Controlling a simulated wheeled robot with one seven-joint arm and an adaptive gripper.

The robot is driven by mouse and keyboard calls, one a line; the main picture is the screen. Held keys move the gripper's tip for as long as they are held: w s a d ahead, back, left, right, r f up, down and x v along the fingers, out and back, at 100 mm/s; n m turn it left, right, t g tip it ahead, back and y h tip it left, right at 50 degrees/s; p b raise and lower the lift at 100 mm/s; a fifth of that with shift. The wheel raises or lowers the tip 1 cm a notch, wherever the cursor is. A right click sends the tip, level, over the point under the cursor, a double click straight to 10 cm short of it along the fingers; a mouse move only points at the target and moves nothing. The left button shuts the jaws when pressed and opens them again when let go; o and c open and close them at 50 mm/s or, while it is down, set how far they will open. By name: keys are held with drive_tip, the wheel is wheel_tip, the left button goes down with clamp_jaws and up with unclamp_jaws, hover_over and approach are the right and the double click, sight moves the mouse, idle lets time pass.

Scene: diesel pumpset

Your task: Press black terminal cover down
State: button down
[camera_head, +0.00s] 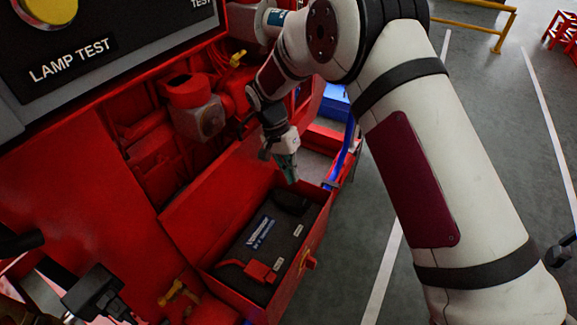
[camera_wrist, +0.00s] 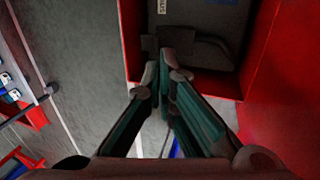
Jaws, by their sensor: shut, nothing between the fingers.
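The black terminal cover (camera_head: 291,203) is a dark shape at the far end of the battery top, inside the open red box. In the wrist view the dark cover (camera_wrist: 208,45) lies just beyond and to the right of the fingertips. My gripper (camera_head: 292,179) is shut and empty, pointing down over the far end of the box, close to the black cover. It also shows in the wrist view (camera_wrist: 164,62), where the fingertips overlap part of the dark shape. I cannot tell whether they touch the cover, or how far it is tilted.
The battery (camera_head: 255,243) has a dark top with labels and a red terminal cover (camera_head: 260,271) at its near end. The red box wall (camera_head: 300,270) surrounds it. The red engine (camera_head: 190,110) and lamp test panel (camera_head: 90,50) stand at left. Open floor lies right.

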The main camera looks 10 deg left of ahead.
sight(307, 204)
drive_tip(key=b+x, duration=0.2)
drive_tip(key=x, duration=0.5)
drive_tip(key=shift+s+d+f, duration=0.1)
drive_tip(key=shift+d+f, duration=0.05)
drive_tip(key=shift+f, duration=0.15)
drive_tip(key=shift+d, duration=0.1)
drive_tip(key=shift+s+d+f+t+y, duration=0.1)
drive_tip(key=shift+d+f+t+y, duration=0.1)
drive_tip(key=shift+d+y, duration=0.25)
drive_tip(key=shift+s+d+f+t+y, duration=0.15)
drive_tip(key=shift+d+f+y, duration=0.1)
drive_tip(key=shift+y, duration=0.3)
drive_tip(key=shift+s+d+f, duration=0.15)
drive_tip(key=shift+d+f, duration=0.2)
drive_tip(key=shift+d, duration=0.05)
